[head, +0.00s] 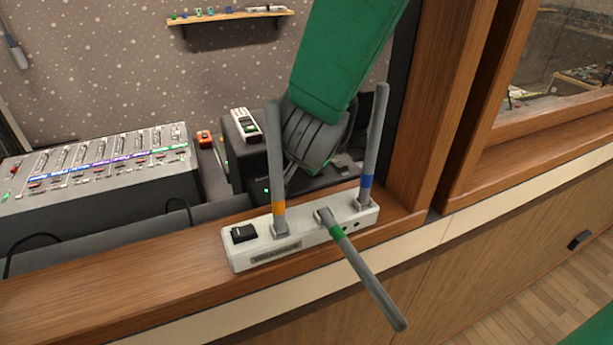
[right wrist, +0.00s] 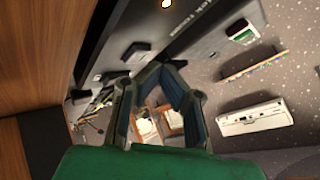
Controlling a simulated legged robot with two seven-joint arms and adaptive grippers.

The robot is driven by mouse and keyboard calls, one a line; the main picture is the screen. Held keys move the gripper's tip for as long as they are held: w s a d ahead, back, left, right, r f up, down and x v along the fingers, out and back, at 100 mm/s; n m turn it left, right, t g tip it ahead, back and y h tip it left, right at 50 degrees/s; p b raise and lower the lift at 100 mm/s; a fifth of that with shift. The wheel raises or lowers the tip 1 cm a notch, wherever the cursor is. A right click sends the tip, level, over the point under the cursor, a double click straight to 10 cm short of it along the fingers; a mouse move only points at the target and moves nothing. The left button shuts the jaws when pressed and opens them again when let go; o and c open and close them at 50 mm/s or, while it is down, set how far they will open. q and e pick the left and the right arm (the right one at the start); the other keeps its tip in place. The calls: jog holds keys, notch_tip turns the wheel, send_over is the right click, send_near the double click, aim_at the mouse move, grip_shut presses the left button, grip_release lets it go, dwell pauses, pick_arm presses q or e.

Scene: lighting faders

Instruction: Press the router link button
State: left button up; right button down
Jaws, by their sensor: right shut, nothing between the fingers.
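The white router (head: 300,240) lies on the wooden ledge with three grey antennas, banded orange, blue and green. A black switch (head: 243,233) is on its left end, and small dark dots (head: 352,227) show near its right end. I cannot tell which of these is the link button. My right gripper (right wrist: 163,66) is shut and empty, its fingertips meeting in the right wrist view. In the head view the green arm comes down from the top to behind the router, and its fingertips are hidden there. My left gripper is not in view.
A fader console (head: 100,165) stands at the left behind the ledge. A dark box (head: 236,150) with a small white device (head: 245,124) on top is behind the router. A wooden post (head: 440,110) rises at the right. The upright antennas crowd the arm. The ledge left of the router is clear.

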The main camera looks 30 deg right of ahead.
jog(key=shift+d, duration=0.55)
jog(key=shift+d+f, duration=0.15)
jog(key=shift+d, duration=0.5)
jog(key=shift+a, duration=0.85)
jog(key=shift+d, duration=0.6)
jog(key=shift+s+a+f, duration=0.1)
jog(key=shift+f, duration=0.1)
jog(key=shift+a, duration=0.55)
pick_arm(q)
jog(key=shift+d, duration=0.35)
pick_arm(e)
jog(key=shift+d, duration=0.15)
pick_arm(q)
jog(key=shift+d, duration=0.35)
pick_arm(e)
jog(key=shift+d+f, duration=0.25)
jog(key=shift+d, duration=0.05)
